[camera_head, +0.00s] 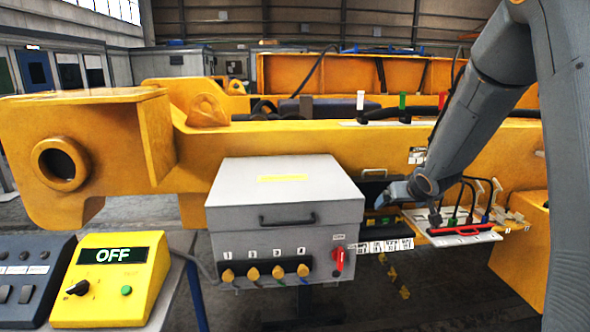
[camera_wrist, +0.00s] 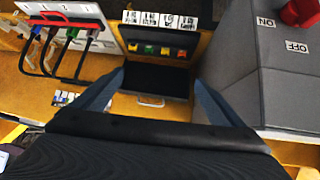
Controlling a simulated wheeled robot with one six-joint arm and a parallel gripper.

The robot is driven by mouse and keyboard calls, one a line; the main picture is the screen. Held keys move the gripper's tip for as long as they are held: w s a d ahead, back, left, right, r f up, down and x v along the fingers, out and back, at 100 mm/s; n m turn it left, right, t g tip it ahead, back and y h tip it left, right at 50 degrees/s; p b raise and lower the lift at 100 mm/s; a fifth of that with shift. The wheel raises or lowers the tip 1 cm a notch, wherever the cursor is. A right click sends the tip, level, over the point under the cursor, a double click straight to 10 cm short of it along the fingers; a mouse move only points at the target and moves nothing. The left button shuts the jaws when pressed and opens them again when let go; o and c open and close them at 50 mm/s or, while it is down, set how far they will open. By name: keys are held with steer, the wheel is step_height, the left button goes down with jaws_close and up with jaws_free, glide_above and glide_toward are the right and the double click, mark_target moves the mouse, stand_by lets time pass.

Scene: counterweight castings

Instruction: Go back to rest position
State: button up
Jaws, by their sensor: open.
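My gripper (camera_wrist: 158,78) is open and empty in the wrist view, its two blue-grey fingers spread. Between the fingers and below them lies a black tray or open case (camera_wrist: 152,84) with small coloured pieces along one side. In the head view my gripper (camera_head: 388,199) is beside the grey box, over the same area, small and partly hidden by my wrist. My arm reaches down from the upper right. The gripper appears to touch nothing, though its exact height cannot be told.
A grey box (camera_head: 285,195) with a red switch (camera_head: 338,260) stands close left. A white plate with a red bar (camera_head: 460,229) and cables (camera_head: 470,195) lies right. A yellow control unit (camera_head: 112,280) reads OFF. A large yellow beam (camera_head: 300,140) runs behind.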

steer(key=s+a+f+g+b, duration=0.1)
steer(key=s+a+f, duration=0.3)
steer(key=s, duration=0.7)
steer(key=s+a+f+g+b, duration=0.2)
steer(key=s+a+f+g, duration=0.2)
steer(key=s, duration=0.7)
steer(key=s+a+f+g+b, duration=0.2)
steer(key=s+a+f+g, duration=0.1)
steer(key=s, duration=0.8)
steer(key=shift+a+f+y, duration=0.3)
steer(key=shift+a+f, duration=0.15)
steer(key=shift+f, duration=0.1)
